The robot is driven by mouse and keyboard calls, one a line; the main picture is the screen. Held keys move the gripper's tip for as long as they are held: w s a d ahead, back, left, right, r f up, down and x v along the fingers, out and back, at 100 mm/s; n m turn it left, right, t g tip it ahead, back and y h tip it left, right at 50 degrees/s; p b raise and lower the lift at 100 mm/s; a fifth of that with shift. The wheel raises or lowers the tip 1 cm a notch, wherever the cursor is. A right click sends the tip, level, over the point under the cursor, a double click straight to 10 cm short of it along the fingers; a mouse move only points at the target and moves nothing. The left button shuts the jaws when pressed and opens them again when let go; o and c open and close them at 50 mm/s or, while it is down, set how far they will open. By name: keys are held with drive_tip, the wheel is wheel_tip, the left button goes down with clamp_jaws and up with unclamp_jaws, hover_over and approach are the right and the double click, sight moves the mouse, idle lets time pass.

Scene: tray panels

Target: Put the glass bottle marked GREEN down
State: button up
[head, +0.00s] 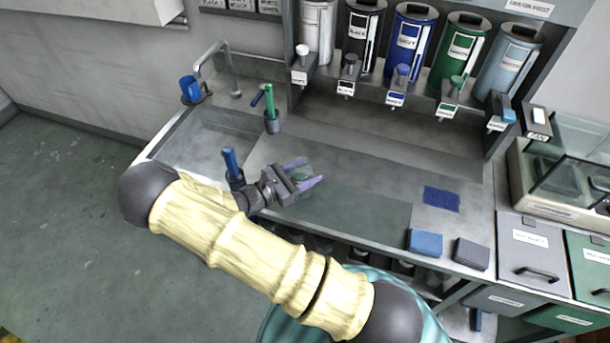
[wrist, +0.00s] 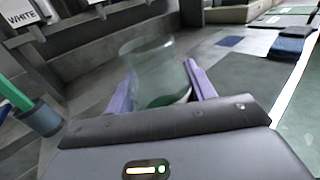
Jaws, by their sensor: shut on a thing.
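The glass bottle (wrist: 157,72) is clear and shows a little green at its lower end in the wrist view. In the head view the bottle (head: 301,174) is small, pale and partly hidden by the fingers. My gripper (head: 306,175) has purple fingers and is shut on the bottle, over the worktop near its left-middle part. In the wrist view my gripper (wrist: 160,90) has one finger on each side of the glass. The bottle appears tilted there. I cannot tell whether it touches the worktop, and no label on it is readable.
A dark green mat (head: 360,222) lies right of the gripper. A blue cloth (head: 441,199), a blue sponge (head: 425,242) and a grey block (head: 471,253) lie farther right. Dispensers, including a green one (head: 458,50), line the back. A sink (head: 190,140) and blue-handled tool (head: 232,165) are left.

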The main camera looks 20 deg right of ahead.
drive_tip(key=shift+f, duration=1)
drive_tip(key=shift+f, duration=0.25)
drive_tip(key=o, duration=1.3)
drive_tip(key=shift+r, duration=0.2)
drive_tip(key=b+v, duration=0.2)
drive_tip(key=v, duration=0.9)
drive_tip(key=shift+a+b, duration=0.3)
drive_tip(key=shift+b, duration=0.05)
drive_tip(key=shift+s+a+r, duration=0.1)
drive_tip(key=shift+s+a, duration=0.05)
drive_tip(key=shift+a, duration=0.1)
